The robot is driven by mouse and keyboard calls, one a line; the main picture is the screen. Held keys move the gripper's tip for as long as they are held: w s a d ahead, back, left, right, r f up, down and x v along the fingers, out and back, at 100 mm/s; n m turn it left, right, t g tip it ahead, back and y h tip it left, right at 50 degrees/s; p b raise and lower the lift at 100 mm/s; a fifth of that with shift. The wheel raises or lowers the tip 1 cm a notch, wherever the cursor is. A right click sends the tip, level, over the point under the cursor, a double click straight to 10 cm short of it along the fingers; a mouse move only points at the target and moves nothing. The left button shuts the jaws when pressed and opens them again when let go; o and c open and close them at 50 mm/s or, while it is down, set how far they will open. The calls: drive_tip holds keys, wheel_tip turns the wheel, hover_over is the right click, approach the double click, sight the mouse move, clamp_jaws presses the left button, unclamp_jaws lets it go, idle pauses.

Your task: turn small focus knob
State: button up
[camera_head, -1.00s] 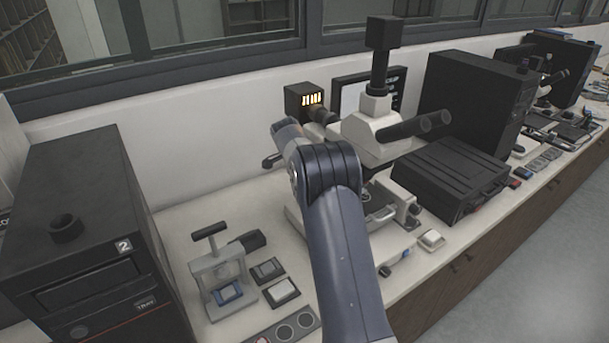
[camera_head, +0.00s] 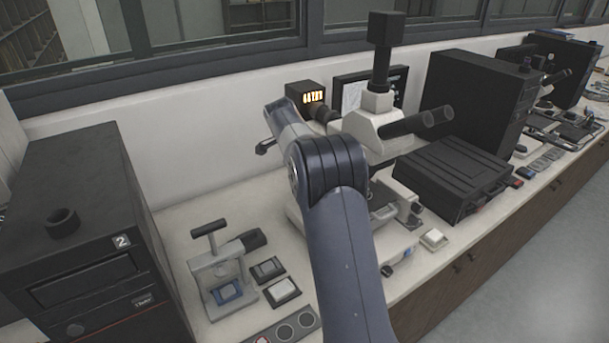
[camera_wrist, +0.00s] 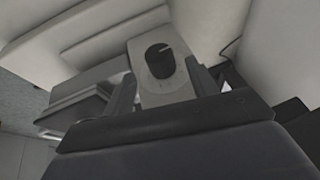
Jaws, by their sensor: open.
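The microscope (camera_head: 372,128) stands on the bench, partly hidden behind my arm in the head view. In the wrist view a dark oval knob (camera_wrist: 160,61) sits on a pale block of what looks like the microscope body. It lies beyond the fingertips of my gripper (camera_wrist: 163,84), roughly midway between them. The gripper is open, with one finger on each side of the pale block. I cannot tell whether the fingers touch it. Another dark knob (camera_head: 416,209) shows low on the microscope's right side. My gripper is hidden in the head view.
A black case (camera_head: 452,175) stands close right of the microscope, with a tall black unit (camera_head: 478,100) behind it. A small press (camera_head: 220,272) and a large black machine (camera_head: 85,225) stand at left. A lit black box (camera_head: 306,97) is behind.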

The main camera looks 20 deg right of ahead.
drive_tip(key=v, duration=0.5)
drive_tip(key=shift+r+b, duration=0.1)
drive_tip(key=shift+b, duration=0.2)
idle(1.2)
drive_tip(key=p+x, duration=0.2)
drive_tip(key=x, duration=0.8)
drive_tip(key=shift+d+f, duration=0.1)
drive_tip(key=shift+f, duration=0.15)
drive_tip(key=shift+w+f, duration=0.15)
drive_tip(key=shift+f, duration=0.15)
drive_tip(key=shift+r+b, duration=0.1)
drive_tip(key=shift+b, duration=0.2)
drive_tip(key=shift+r+p, duration=0.1)
drive_tip(key=shift+p, duration=0.25)
